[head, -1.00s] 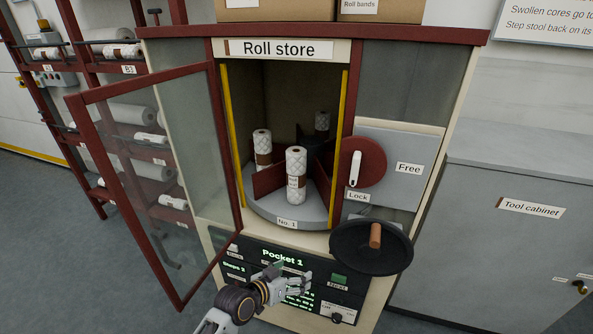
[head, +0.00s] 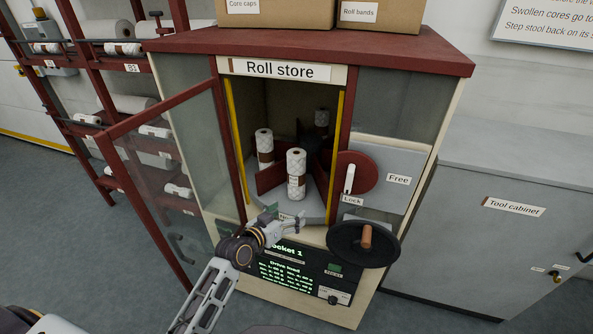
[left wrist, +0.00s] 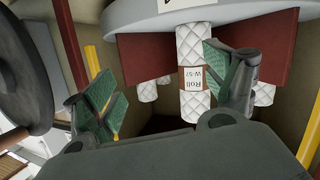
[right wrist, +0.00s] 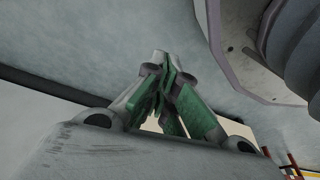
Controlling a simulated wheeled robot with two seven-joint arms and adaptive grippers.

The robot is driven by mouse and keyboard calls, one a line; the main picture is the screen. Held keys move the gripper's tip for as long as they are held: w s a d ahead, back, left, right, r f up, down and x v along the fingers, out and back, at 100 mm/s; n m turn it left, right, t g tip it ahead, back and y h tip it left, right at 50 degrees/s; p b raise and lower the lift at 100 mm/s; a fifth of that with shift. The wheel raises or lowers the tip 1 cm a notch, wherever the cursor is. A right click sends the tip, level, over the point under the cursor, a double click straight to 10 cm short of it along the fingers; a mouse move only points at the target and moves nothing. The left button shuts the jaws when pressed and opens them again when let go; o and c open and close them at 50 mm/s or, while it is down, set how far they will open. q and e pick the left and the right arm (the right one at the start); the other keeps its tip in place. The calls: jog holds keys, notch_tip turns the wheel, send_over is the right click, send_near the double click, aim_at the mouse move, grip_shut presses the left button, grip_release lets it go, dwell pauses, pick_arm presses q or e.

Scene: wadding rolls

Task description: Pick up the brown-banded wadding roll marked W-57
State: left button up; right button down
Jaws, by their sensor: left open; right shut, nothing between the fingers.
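The white quilted roll with a brown band (head: 296,181) stands upright at the front of the grey turntable (head: 318,211) inside the open roll store. In the left wrist view, which shows the store upside down, its band (left wrist: 190,77) reads "Roll W-57". My left gripper (head: 287,221) is open and empty, in front of and below the roll, by the turntable's front edge. In the left wrist view the left gripper's fingers (left wrist: 163,88) are spread, and the roll shows beyond them. My right gripper (right wrist: 166,80) is shut and empty, seen only in the right wrist view.
Red dividers (head: 271,177) separate the turntable pockets. The glazed door (head: 118,125) is open to the left. A black handwheel (head: 345,250) juts out at lower right.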

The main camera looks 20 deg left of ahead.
aim_at(291, 169)
pick_arm(q)
jog(key=w+a+r+t+y+p, duration=0.1)
jog(key=w+a+r+t+p, duration=0.1)
jog(key=r, duration=0.6)
jog(key=shift+w+a+m+t, duration=0.3)
jog(key=shift+w+a+t, duration=0.3)
jog(key=shift+a, duration=0.65)
pick_arm(e)
jog(key=s+d+f, duration=0.2)
jog(key=s+d, duration=0.1)
jog(key=s, duration=0.5)
jog(key=s+d+f+g+h, duration=0.1)
jog(key=s+d+f, duration=0.2)
jog(key=s, duration=0.6)
jog(key=shift+d+f+n, duration=0.25)
jog(key=shift+n, duration=0.05)
pick_arm(q)
jog(key=shift+w+r, duration=0.1)
pick_arm(e)
jog(key=shift+w, duration=0.1)
pick_arm(q)
jog(key=shift+p+x, duration=0.4)
jog(key=shift+x, duration=3.7)
pick_arm(e)
jog(key=shift+a+r, duration=0.15)
jog(key=shift+a, duration=0.2)
pick_arm(q)
jog(key=shift+w, duration=0.15)
pick_arm(e)
jog(key=shift+s, duration=0.2)
